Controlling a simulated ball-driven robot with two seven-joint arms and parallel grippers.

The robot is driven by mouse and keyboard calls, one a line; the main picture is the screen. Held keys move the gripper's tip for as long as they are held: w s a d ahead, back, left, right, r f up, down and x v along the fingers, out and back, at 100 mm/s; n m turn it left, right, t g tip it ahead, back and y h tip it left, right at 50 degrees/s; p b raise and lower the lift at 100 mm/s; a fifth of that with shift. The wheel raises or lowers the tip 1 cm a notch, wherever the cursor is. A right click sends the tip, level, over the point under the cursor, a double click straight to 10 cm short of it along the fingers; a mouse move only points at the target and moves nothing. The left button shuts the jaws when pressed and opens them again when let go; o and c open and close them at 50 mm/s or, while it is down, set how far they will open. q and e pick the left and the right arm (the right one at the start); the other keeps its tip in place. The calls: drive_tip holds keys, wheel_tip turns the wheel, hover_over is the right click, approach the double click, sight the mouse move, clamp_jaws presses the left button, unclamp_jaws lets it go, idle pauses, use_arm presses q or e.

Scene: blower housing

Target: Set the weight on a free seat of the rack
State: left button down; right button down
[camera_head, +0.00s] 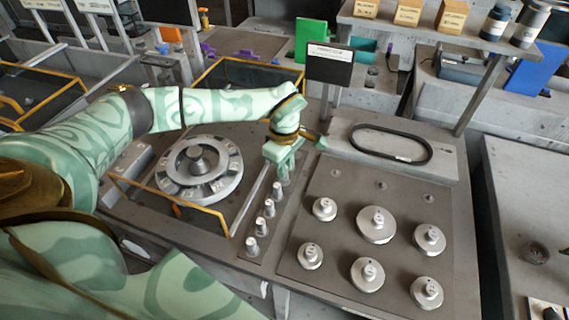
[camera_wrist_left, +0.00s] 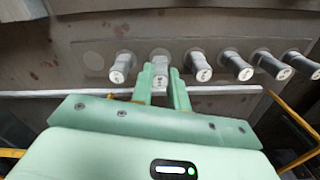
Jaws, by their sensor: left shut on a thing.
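My left gripper (camera_head: 283,178) points down at the far part of the rack (camera_head: 240,254), a narrow strip bearing a row of small silver weights. In the left wrist view the gripper (camera_wrist_left: 164,75) is shut on one silver cylindrical weight (camera_wrist_left: 160,66), with a finger on each side. This weight is in line with the row; I cannot tell whether its base touches the rack (camera_wrist_left: 88,45). One weight (camera_wrist_left: 122,66) stands left of it and several (camera_wrist_left: 201,68) to its right. My right gripper is out of view.
Larger disc weights (camera_head: 376,224) with knobs stand on the dark mat (camera_head: 335,262) to the right. A round silver housing (camera_head: 199,170) sits to the left, by a yellow-edged frame (camera_head: 170,200). A black sign (camera_head: 329,66) and oval ring (camera_head: 390,144) are behind.

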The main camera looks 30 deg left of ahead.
use_arm(q)
drive_tip(key=shift+f, duration=0.15)
drive_tip(key=shift+f, duration=0.35)
idle(0.4)
drive_tip(key=c, duration=1.3)
unclamp_jaws()
drive_tip(key=shift+r, duration=0.2)
wheel_tip(320, 180, up, 7)
drive_tip(key=p, duration=0.6)
drive_tip(key=shift+r+p, duration=0.2)
drive_tip(key=shift+p, duration=0.1)
drive_tip(key=shift+f, duration=0.1)
